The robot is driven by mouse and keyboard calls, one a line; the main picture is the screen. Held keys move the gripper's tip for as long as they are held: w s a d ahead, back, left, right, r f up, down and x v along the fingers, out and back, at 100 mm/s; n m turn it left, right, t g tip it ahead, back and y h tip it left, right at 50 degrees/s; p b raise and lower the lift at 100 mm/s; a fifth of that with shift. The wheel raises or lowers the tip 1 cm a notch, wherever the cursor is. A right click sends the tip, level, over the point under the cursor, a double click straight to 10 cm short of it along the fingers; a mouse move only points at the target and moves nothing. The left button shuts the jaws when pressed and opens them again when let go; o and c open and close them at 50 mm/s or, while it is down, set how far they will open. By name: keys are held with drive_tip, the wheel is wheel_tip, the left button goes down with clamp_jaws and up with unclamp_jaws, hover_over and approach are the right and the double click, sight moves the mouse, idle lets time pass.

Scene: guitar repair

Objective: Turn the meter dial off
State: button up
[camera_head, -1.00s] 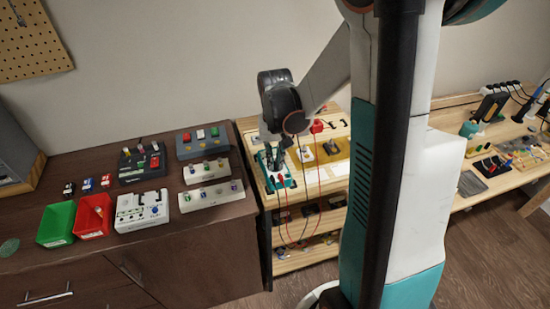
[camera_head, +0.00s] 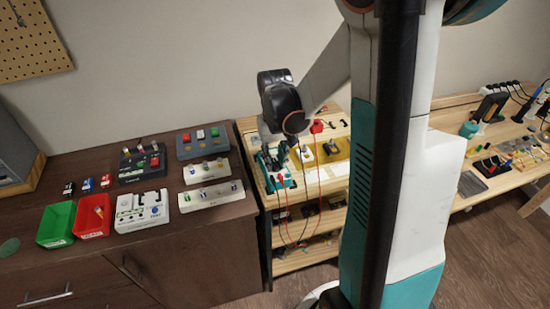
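A small teal-edged device, likely the meter (camera_head: 286,182), lies on the light wooden cart to the left of my column. My gripper (camera_head: 273,166) points down right over it and covers much of its top. The dial cannot be made out, being hidden or too small. I cannot tell whether the fingers touch the meter, or whether they are open or shut. Thin red and black leads (camera_head: 320,185) loop near the meter and hang over the cart's front edge.
A red part (camera_head: 317,126), a white box (camera_head: 304,155) and a yellow tray (camera_head: 336,149) sit close by on the cart (camera_head: 312,190). The dark cabinet (camera_head: 225,222) at left bears bins and switch boxes. A workbench (camera_head: 505,180) stands at right.

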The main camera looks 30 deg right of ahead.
sight(275, 163)
idle(0.3)
wheel_tip(275, 163, up, 12)
idle(0.6)
idle(0.3)
